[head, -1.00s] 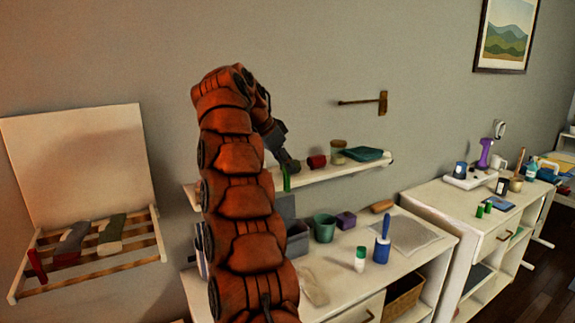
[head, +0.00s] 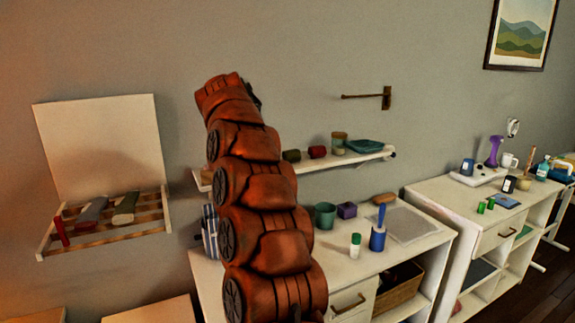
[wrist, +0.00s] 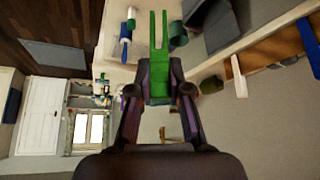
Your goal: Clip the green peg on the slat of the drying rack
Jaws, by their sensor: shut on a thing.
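My gripper (wrist: 159,92) is shut on a green peg (wrist: 159,45) in the wrist view; the peg's two prongs point away from the jaws. In the head view my arm hides the gripper and peg. The drying rack (head: 103,238) hangs on the wall at the left of the head view, with a white back panel and wooden slats. A red peg (head: 61,230) is at its left end. A grey cloth (head: 92,214) and a dark green cloth (head: 125,208) lie over the slats. My gripper is apart from the rack.
A white wall shelf (head: 345,160) holds jars and a teal folded item. Below, a cabinet (head: 420,245) carries a green cup (head: 325,215) and a blue brush (head: 378,238).

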